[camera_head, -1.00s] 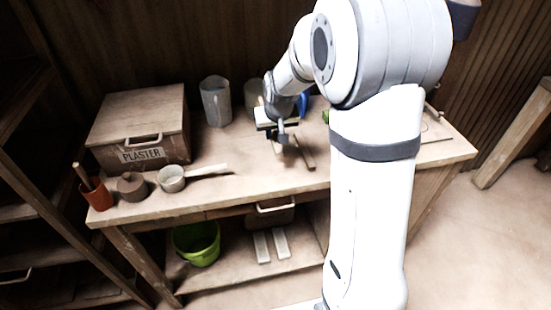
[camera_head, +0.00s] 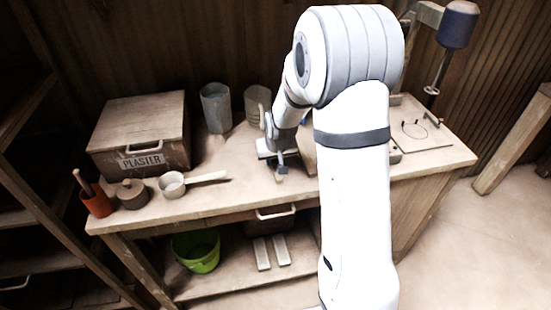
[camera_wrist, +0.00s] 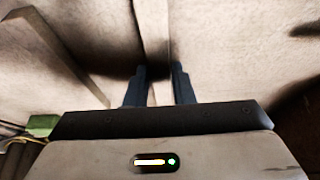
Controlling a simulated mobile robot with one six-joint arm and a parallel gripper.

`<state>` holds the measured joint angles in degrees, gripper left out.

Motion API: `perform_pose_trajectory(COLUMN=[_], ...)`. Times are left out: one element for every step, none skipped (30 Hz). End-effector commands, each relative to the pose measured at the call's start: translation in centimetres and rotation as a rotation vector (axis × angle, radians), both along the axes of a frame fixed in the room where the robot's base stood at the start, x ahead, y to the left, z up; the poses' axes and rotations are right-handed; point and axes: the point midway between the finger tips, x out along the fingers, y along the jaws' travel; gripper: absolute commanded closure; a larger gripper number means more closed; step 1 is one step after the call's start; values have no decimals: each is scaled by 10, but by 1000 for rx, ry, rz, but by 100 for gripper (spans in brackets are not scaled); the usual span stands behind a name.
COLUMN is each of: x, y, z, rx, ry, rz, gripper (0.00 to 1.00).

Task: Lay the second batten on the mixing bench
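My gripper (camera_head: 281,172) is low over the front middle of the mixing bench (camera_head: 240,190). In the wrist view its two dark fingers (camera_wrist: 159,75) stand on either side of a pale batten (camera_wrist: 154,35), with little or no gap, and look shut on it. The batten runs away toward the top of that picture, close to the bench top; whether it touches the bench I cannot tell. Another batten (camera_wrist: 62,50) lies on the bench, to the left in the wrist view and at an angle. In the head view my arm hides part of this area.
A green bucket (camera_head: 197,250) and two pale strips (camera_head: 271,252) are on the shelf below.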

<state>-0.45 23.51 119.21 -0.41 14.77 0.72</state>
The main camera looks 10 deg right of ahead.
Motion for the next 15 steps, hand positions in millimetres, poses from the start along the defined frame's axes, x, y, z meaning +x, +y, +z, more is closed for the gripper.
perform_pose_trajectory(x=[0,0,0,0,0,0,0,0,0,0,0,0,0,0,0], y=[0,0,0,0,0,0,0,0,0,-1,-1,-1,-1,-1,-1], z=[0,0,1,1,1,1,1,1,1,1,1,1,1,2,3], rx=[0,0,0,0,0,0,0,0,0,0,0,0,0,0,0], ry=[0,0,0,0,0,0,0,0,0,0,0,0,0,0,0], rz=[0,0,0,0,0,-1,-1,-1,-1,-1,-1,-1,-1,-1,-1], gripper=[74,71,68,65,63,60,59,59,59,59,59,59,59,59,59])
